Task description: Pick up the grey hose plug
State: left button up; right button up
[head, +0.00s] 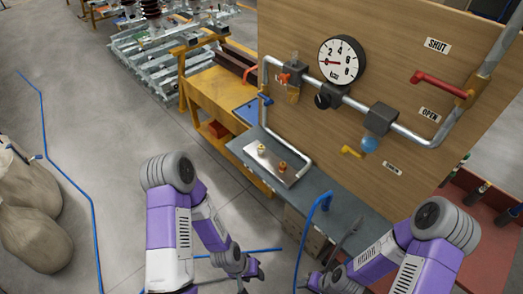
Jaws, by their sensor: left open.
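A blue hose (303,240) rises over the front edge of the grey shelf (315,185), and its upper end bends down at the shelf. I cannot clearly make out a grey plug on it; the end is small and dark. My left gripper (246,272) is open and empty, low in the head view, left of the hose and below the shelf. My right gripper (322,280) is low in the view, right of the hose, partly hidden by its own arm; its jaws are too unclear to read.
A metal plate with two brass fittings (271,158) lies on the shelf. Behind stands a wooden panel (290,35) with a gauge (341,61), pipes and a red lever (437,83). A yellow workbench (215,90) stands back left. Sacks (35,225) lie left; the floor between is mostly clear.

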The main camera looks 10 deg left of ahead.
aim_at(357, 227)
jog(key=z, duration=1.2)
jog(key=k, duration=0.3)
jog(key=u, duration=0.1)
